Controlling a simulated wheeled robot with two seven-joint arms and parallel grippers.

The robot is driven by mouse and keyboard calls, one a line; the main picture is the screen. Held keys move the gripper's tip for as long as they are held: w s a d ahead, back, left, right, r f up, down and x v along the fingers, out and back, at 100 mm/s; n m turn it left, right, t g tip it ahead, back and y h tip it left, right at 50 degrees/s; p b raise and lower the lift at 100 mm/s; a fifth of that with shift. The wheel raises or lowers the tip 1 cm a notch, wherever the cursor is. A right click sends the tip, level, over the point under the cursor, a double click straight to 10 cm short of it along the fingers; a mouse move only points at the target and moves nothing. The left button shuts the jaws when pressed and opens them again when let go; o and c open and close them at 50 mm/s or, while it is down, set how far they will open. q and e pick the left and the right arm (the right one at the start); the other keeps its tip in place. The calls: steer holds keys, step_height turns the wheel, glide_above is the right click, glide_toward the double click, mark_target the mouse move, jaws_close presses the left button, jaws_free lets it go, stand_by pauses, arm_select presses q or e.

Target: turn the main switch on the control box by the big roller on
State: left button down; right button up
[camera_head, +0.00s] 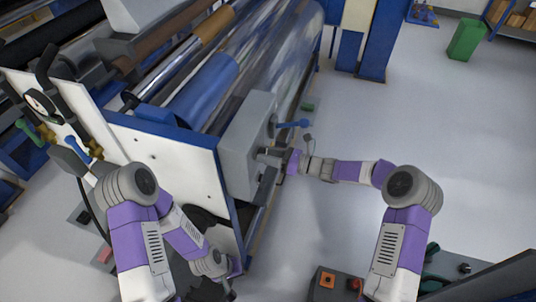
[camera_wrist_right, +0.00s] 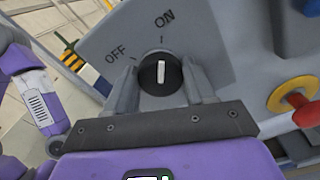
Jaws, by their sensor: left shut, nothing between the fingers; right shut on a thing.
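The control box (camera_head: 243,125) is a grey housing on the end of the roller machine, beside the big shiny roller (camera_head: 262,77). In the right wrist view its grey panel (camera_wrist_right: 205,32) carries the words OFF and ON, each with a tick. The main switch (camera_wrist_right: 161,74) is a round black knob with a white pointer. The pointer stands upright, in line with the ON tick. My right gripper (camera_head: 268,157) is at the box, its fingers shut on the knob from both sides. My left gripper (camera_head: 228,286) is low at the bottom of the head view, shut and empty.
A blue lever (camera_head: 292,124) sticks out from the box near my right gripper. A red knob on a yellow ring (camera_wrist_right: 295,100) is right of the switch.

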steer(key=o, duration=1.1)
steer(key=shift+c, duration=0.2)
steer(key=b+v, duration=0.1)
steer(key=v, duration=0.6)
steer(key=shift+d, duration=0.3)
steer(key=shift+s, duration=0.1)
